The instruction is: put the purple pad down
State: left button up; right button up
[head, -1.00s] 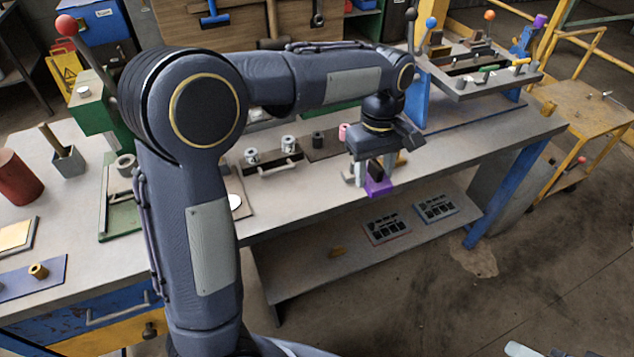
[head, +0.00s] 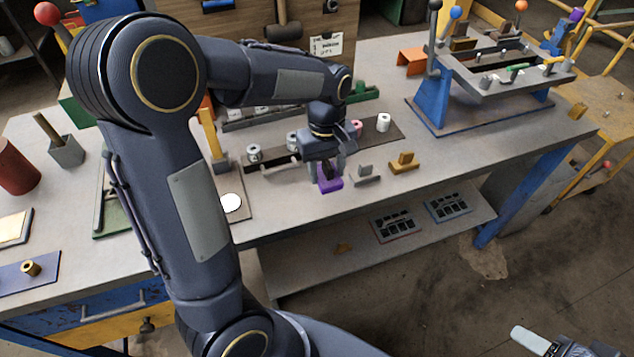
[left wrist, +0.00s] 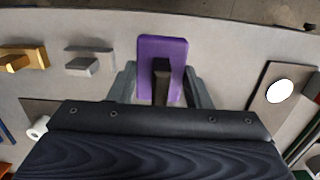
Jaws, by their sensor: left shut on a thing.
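The purple pad (head: 329,184) is in my left gripper (head: 326,171), at the front part of the workbench in the head view. The left wrist view shows the pad (left wrist: 163,50) as a purple plate with a dark upright grip, and the gripper's fingers (left wrist: 161,85) are shut on that grip. The pad is over the grey bench top; I cannot tell whether it touches the surface. At the lower right of the head view part of my right arm (head: 560,345) shows, its fingertips not clear.
A grey block with a grip (head: 365,175) and a yellow one (head: 404,163) stand just right of the pad. Behind it, a dark strip (head: 275,160) holds several spools. A white disc on a plate (head: 232,203) lies to the left. The bench's front edge is close.

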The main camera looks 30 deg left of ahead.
aim_at(317, 194)
pick_arm(q)
jog(key=shift+s+a+f, duration=0.2)
jog(key=shift+a+f, duration=0.2)
jog(key=shift+f, duration=0.15)
jog(key=shift+s+a+f, duration=0.15)
jog(key=shift+a+f, duration=0.25)
jog(key=shift+f, duration=0.15)
jog(key=shift+s+a+f, duration=0.1)
jog(key=shift+a+f, duration=0.1)
jog(key=shift+f, duration=1.5)
jog(key=shift+f+b, duration=0.2)
jog(key=shift+b, duration=0.1)
jog(key=o, duration=1.3)
